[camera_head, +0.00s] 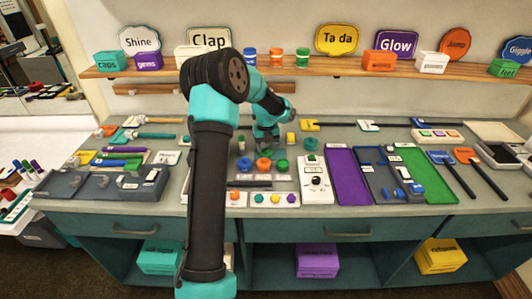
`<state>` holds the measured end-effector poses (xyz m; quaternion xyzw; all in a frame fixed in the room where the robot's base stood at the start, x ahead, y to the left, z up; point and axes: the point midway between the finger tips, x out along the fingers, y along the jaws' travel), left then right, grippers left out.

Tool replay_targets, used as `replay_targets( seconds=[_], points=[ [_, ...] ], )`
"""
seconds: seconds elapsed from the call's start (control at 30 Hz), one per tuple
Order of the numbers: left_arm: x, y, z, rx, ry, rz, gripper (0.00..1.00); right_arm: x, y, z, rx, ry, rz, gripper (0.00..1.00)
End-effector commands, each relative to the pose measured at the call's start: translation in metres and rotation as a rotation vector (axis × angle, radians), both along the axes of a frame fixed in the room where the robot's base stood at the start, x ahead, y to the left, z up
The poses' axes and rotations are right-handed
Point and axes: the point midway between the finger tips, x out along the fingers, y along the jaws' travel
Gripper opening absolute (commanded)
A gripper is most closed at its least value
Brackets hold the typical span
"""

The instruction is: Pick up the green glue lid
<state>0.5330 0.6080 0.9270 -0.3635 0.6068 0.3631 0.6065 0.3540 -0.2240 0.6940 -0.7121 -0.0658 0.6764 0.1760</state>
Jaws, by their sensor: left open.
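I cannot tell for sure which thing is the green glue lid. A green jar (303,57) is on the wall shelf. My left gripper (266,147) is open above and behind the orange piece, between the two green ones, and holds nothing that I can see. Its fingertips are small and partly unclear. My right gripper is not in view.
A purple tray (348,177) and a green tray (424,177) lie to the right, beside a white box with a dial (315,183). A panel with coloured buttons (267,199) is in front. Tools and grey bins (133,185) fill the left. The worktop is crowded.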

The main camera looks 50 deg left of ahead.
Motion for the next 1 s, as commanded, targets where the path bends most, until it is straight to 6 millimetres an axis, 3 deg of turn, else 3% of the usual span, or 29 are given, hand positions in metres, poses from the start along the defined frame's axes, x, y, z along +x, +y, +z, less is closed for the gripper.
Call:
replay_targets(
  seconds=[0.13, 0.6, 1.0],
  points=[
    [0.0004, -0.0002, -0.0105, 0.000, -0.001, -0.001, 0.48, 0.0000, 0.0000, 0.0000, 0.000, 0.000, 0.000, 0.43],
    [0.0004, -0.0002, -0.0104, 0.000, -0.001, -0.001, 0.47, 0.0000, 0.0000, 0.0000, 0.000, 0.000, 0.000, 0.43],
    [0.0004, -0.0002, -0.0104, 0.000, -0.001, -0.001, 0.09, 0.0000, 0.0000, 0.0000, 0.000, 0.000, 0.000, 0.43]
  ],
)
